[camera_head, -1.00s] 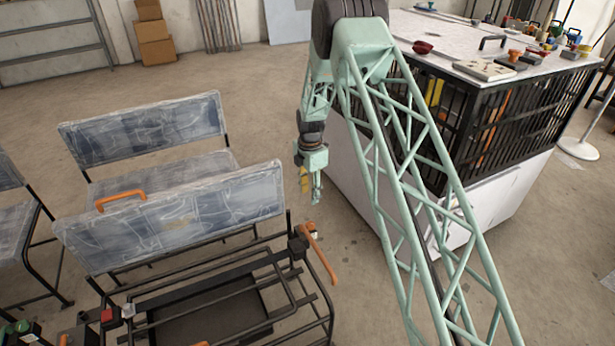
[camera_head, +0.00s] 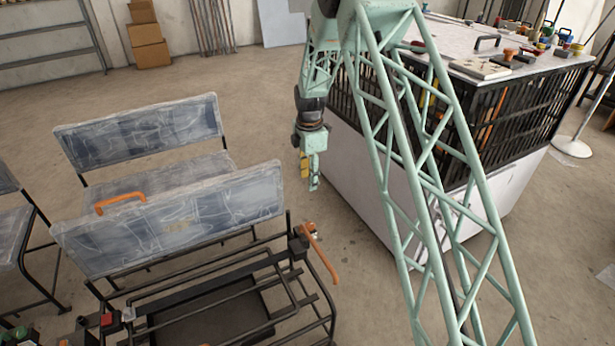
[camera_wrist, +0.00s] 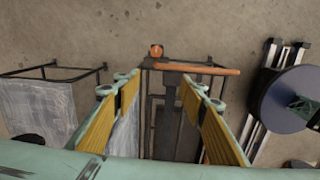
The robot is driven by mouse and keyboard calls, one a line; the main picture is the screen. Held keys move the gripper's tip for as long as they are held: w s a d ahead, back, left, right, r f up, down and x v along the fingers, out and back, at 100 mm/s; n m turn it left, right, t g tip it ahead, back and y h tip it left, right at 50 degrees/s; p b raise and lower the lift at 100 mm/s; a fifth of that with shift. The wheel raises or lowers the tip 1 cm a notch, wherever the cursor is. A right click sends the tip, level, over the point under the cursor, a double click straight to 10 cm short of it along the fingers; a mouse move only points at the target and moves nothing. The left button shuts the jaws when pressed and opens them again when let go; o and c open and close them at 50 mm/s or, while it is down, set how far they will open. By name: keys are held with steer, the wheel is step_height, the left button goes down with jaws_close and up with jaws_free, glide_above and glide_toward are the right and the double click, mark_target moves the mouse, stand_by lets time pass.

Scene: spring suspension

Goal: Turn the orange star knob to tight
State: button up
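A small round orange knob (camera_wrist: 156,51) shows in the wrist view at the far end of the black frame, beside an orange lever (camera_wrist: 198,69). I cannot make out its star shape. In the head view the orange lever (camera_head: 321,255) slants down from the right corner of the black seat frame; the knob is too small there to tell apart surely. My gripper (camera_head: 312,188) hangs above and behind that corner, apart from it. In the wrist view my gripper (camera_wrist: 160,92) has its yellow-padded fingers wide apart, with nothing held between them.
A padded bench seat (camera_head: 170,225) with an orange handle (camera_head: 120,202) is left of my gripper. A black-barred cabinet (camera_head: 400,140) with tools on top stands to the right. A dark round object (camera_wrist: 290,100) lies right in the wrist view. Bare floor lies between bench and cabinet.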

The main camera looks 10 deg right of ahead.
steer(key=shift+s+a+r, duration=0.1)
steer(key=shift+s+r, duration=0.1)
steer(key=shift+r, duration=0.35)
steer(key=shift+s+r, duration=0.2)
steer(key=shift+r, duration=0.3)
steer(key=shift+m, duration=0.3)
steer(key=m, duration=2.6)
glide_above(310, 224)
step_height(310, 224, down, 18)
steer(key=shift+r+g, duration=0.15)
steer(key=shift+g, duration=0.15)
steer(key=shift+s, duration=0.1)
steer(key=shift+f+b, duration=0.95)
steer(key=shift+f, duration=5.95)
steer(key=shift+c, duration=0.5)
